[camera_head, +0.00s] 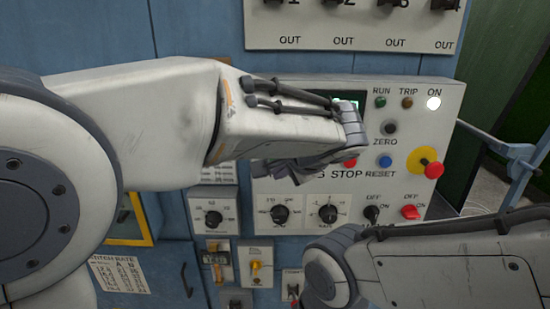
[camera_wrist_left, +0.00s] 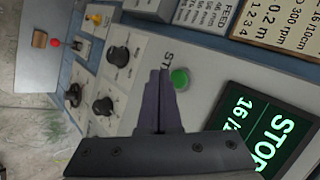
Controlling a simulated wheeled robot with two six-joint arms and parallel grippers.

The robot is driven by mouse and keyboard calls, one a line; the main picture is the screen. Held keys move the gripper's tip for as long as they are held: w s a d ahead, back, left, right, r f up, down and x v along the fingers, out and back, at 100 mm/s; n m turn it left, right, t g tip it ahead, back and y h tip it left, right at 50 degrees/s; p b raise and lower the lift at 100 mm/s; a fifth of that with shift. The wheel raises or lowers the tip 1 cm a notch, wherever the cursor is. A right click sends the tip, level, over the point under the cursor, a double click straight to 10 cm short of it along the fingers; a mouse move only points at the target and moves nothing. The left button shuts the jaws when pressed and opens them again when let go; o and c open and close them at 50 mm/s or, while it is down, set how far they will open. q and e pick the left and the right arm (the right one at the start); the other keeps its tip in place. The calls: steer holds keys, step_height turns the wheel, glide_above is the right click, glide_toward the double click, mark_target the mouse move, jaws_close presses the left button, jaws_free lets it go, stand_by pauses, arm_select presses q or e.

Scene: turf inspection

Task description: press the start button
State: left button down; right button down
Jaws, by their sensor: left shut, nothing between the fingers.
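The green start button (camera_wrist_left: 180,78) shows in the left wrist view, on the grey control panel, beside a label partly hidden to "ST". My left gripper (camera_wrist_left: 160,74) is shut and empty there, its dark fingertips just left of the button in the picture. I cannot tell whether they touch it. In the head view my left gripper (camera_head: 278,169) is in front of the control panel (camera_head: 440,125) and hides the start button. The red stop button (camera_head: 350,163) shows just right of the gripper. My right arm comes in at lower right; its gripper is not seen.
A blue reset button (camera_head: 385,161) and a red emergency stop (camera_head: 433,170) on yellow are to the right. The lit screen (camera_wrist_left: 272,128) reads STOP. Below are dials (camera_head: 328,213) and a red switch (camera_head: 410,212). A blue rail (camera_head: 510,150) stands at right.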

arm_select(q)
steer(key=shift+w, duration=0.65)
steer(key=shift+w, duration=0.2)
stand_by(1.5)
steer(key=shift+w, duration=0.25)
steer(key=shift+w, duration=0.5)
stand_by(0.6)
steer(key=shift+s, duration=0.15)
stand_by(0.3)
steer(key=shift+s+b, duration=0.35)
steer(key=shift+s, duration=0.45)
